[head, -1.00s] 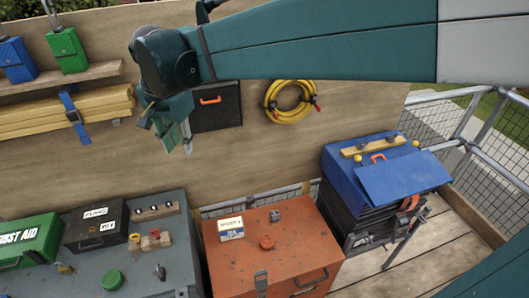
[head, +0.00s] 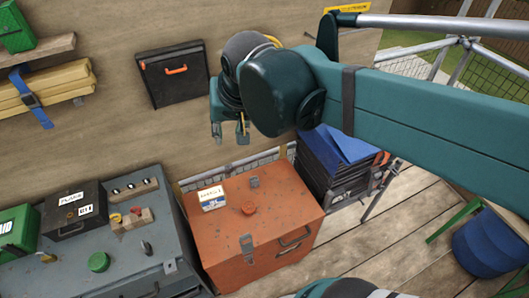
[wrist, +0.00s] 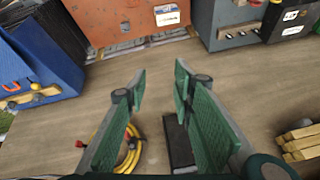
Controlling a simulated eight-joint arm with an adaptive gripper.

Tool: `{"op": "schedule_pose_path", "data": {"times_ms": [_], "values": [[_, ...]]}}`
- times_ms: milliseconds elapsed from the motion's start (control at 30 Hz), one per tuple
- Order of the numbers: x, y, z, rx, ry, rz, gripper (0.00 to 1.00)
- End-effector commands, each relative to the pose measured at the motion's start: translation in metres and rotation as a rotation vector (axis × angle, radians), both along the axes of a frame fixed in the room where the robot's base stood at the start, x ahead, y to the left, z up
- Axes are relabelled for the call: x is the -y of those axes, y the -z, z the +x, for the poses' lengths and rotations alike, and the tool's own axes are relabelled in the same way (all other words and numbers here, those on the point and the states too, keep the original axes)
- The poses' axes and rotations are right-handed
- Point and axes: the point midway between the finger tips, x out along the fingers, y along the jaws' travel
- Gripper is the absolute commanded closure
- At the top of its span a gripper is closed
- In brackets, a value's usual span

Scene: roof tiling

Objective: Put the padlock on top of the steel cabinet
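My gripper (head: 229,132) is in front of the wooden wall, beside the black case and above the orange chest. In the wrist view its two green fingers (wrist: 160,78) are spread apart with nothing between them. A grey metal cabinet (head: 172,235) stands at the lower left, with several things on its top; it seems to be the steel cabinet. A small brass-coloured item (head: 47,257) on its left part may be the padlock, but it is too small to tell. A small grey item (head: 254,182) on the orange chest is also unclear.
The orange chest (head: 215,235) carries a labelled white box (head: 211,197) and a red knob. The grey top holds a black box (head: 75,209), wooden blocks and a green lid (head: 98,262). The blue toolbox (head: 340,147) is partly behind my arm. A black case (head: 174,75) hangs on the wall.

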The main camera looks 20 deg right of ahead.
Motion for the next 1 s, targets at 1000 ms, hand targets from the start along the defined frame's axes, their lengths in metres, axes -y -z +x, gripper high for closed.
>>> {"op": "schedule_pose_path", "data": {"times_ms": [1000], "values": [[0.069,0.049,-0.076,0.155,-0.192,-0.170,0.75]]}}
